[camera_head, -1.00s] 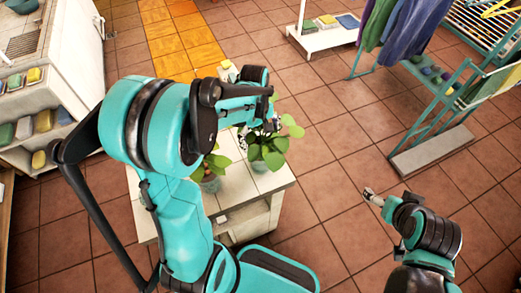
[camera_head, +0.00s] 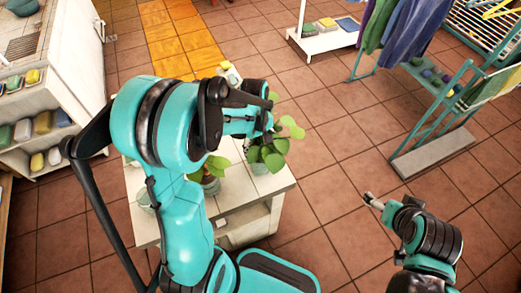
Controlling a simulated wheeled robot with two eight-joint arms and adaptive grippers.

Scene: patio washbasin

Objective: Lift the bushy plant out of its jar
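A leafy green plant (camera_head: 275,150) stands in a small jar (camera_head: 259,168) near the right edge of the white table. A second leafy plant (camera_head: 217,165) stands in a jar (camera_head: 210,184) to its left, partly behind my arm. I cannot tell for sure which plant is the bushy one. My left gripper (camera_head: 266,134) is over the table at the upper part of the right plant. Its fingers are largely hidden by my own arm and the leaves, so contact is unclear. My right gripper (camera_head: 371,201) hangs over the floor right of the table, apart from the plants.
The white table (camera_head: 262,188) has a clear front right corner. A whitish bottle with a yellow part (camera_head: 229,72) shows behind my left arm. A teal rack with hanging clothes (camera_head: 420,110) stands at right. A washbasin counter (camera_head: 75,60) is at left. Tiled floor between is free.

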